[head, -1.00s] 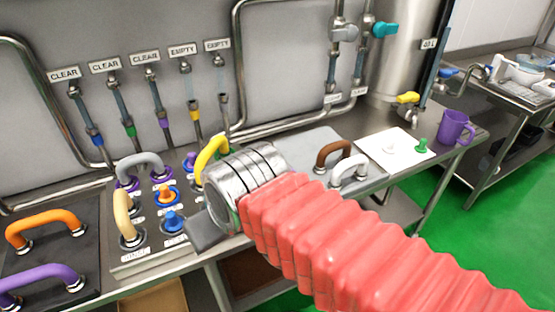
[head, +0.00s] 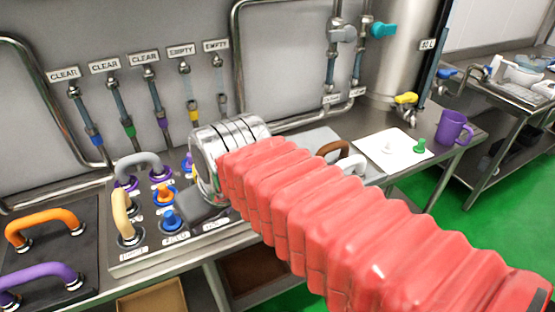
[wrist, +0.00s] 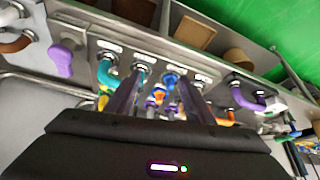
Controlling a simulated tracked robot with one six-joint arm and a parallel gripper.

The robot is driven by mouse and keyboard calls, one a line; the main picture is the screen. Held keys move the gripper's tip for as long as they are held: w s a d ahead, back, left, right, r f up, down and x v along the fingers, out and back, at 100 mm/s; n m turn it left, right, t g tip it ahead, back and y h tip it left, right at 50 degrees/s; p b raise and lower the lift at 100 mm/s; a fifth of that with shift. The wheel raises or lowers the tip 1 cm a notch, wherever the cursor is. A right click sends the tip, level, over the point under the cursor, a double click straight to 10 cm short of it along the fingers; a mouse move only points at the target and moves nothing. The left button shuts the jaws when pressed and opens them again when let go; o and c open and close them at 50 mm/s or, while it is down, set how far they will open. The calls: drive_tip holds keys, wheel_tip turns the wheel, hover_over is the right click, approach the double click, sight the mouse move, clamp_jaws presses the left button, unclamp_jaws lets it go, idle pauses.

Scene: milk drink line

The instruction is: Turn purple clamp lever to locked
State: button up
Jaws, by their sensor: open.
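A purple paddle-shaped lever (wrist: 61,60), which looks like the clamp lever, shows at the left of the wrist view on a grey plate. Whether it is locked cannot be told. In the head view I cannot make it out; my arm covers that part of the bench. My gripper (wrist: 155,86) is open, with its two fingers apart over the plug panel (head: 125,262). Orange and blue plugs show between the fingers in the wrist view. The purple lever lies apart from the fingers, to their left. In the head view my gripper is mostly hidden behind the wrist.
The panel carries a grey handle (head: 138,163), a beige handle (head: 121,213) and a blue plug (head: 172,219). Orange (head: 45,225) and purple (head: 42,276) handles stand on a dark mat at left. A brown handle (head: 332,149), white board (head: 398,155) and purple mug (head: 454,128) are at right.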

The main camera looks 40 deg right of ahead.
drive_tip(key=w+d+r+m, duration=0.1)
drive_tip(key=w+d, duration=0.3)
drive_tip(key=d, duration=0.9)
drive_tip(key=w+d+r+m+g+h, duration=0.1)
drive_tip(key=w+d, duration=0.2)
drive_tip(key=d, duration=1.1)
drive_tip(key=shift+w+m, duration=0.35)
drive_tip(key=shift+m, duration=0.05)
drive_tip(key=x, duration=1.3)
drive_tip(key=shift+w+d+f, duration=0.1)
drive_tip(key=shift+f, duration=0.25)
drive_tip(key=shift+c, duration=0.5)
clamp_jaws()
